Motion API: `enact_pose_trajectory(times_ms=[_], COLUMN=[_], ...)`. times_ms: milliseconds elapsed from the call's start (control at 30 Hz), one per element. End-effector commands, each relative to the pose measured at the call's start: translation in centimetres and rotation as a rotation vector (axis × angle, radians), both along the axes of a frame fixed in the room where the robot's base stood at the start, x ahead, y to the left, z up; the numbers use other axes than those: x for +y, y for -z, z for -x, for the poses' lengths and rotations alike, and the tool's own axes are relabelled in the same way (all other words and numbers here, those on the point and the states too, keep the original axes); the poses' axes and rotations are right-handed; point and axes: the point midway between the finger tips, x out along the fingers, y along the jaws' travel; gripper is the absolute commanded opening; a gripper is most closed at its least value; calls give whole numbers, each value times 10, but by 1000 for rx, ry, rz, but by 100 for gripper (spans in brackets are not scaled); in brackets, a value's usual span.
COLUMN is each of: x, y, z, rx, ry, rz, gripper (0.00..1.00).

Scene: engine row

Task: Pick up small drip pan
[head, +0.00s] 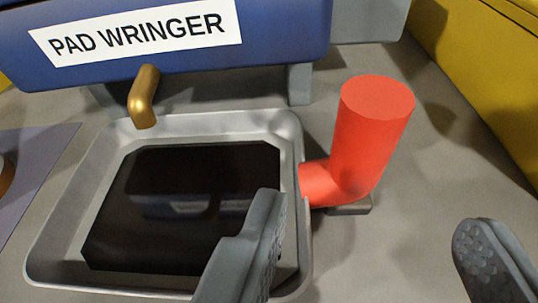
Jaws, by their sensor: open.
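The small drip pan (290,130) is a shallow, light-grey metal tray with a raised rim, on the grey floor at the left and centre. A dark, glossy surface (185,185) fills most of its bottom. A red elbow-shaped handle (370,130) stands up at the pan's right side; a small grey block shows at its base. My gripper (375,235) is open and empty, its two grey fingers wide apart. The left finger overlaps the pan's lower right part in the picture. The right finger is over bare floor. The red handle is beyond the fingers, between them in the picture.
A blue machine labelled PAD WRINGER (285,35) stands behind the pan, with a brass spout (144,97) above the pan's far edge. A yellow body (490,65) is at the upper right. A purplish-grey mat (35,165) lies at left. Floor is clear right of the handle.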

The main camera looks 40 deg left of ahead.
Motion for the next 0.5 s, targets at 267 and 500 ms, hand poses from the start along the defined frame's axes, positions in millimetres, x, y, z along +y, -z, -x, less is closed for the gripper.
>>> enact_pose_trajectory(times_ms=[267, 500], x=[12, 17], y=[14, 19], z=[-31, -43], rx=[2, 1], ry=[1, 1], rz=[-1, 1], gripper=[56, 56])
